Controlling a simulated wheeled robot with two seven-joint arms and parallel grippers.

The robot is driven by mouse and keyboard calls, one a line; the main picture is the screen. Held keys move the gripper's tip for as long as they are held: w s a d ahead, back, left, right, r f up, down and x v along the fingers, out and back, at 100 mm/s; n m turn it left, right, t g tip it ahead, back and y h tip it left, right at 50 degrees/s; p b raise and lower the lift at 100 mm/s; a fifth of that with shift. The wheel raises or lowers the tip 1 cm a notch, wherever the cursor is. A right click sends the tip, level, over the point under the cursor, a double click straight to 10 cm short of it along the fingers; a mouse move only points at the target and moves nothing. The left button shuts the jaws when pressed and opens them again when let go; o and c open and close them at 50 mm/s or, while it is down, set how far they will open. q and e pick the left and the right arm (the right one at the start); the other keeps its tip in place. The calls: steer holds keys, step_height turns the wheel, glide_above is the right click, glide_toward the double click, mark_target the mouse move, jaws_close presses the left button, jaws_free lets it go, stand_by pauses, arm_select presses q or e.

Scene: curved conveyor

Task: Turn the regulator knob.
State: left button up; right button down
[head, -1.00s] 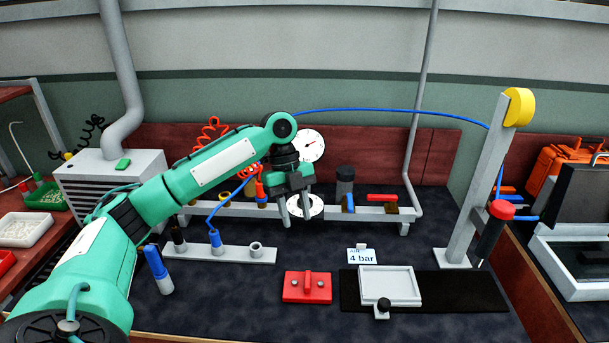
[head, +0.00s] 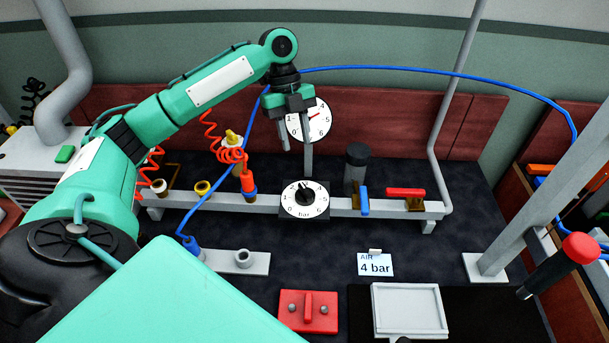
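The regulator knob (head: 304,194) is a small black knob in the middle of a white numbered dial (head: 292,208) marked "bar". It sits on the grey rail near the middle of the head view. My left gripper (head: 296,161) is open and empty, with its two grey fingers pointing down. The fingertips show just above the dial in the picture, apart from the knob. A round pressure gauge (head: 322,124) with a red needle stands behind the gripper and is partly covered by it. A card (head: 376,265) reads "AIR 4 bar". My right gripper is out of view.
A blue lever (head: 364,202) and a red-handled valve (head: 406,192) sit on the rail right of the dial. A dark cylinder (head: 355,165) stands behind them. A coiled red hose (head: 212,135) hangs at left. A red block (head: 308,311) and a white tray (head: 408,310) lie in front.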

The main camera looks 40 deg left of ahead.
mark_target(305, 190)
arm_select(q)
steer(key=x, duration=1.2)
steer(key=shift+s+d+f+p, duration=0.15)
steer(key=shift+f+p, duration=0.1)
steer(key=shift+p, duration=0.05)
jaws_close()
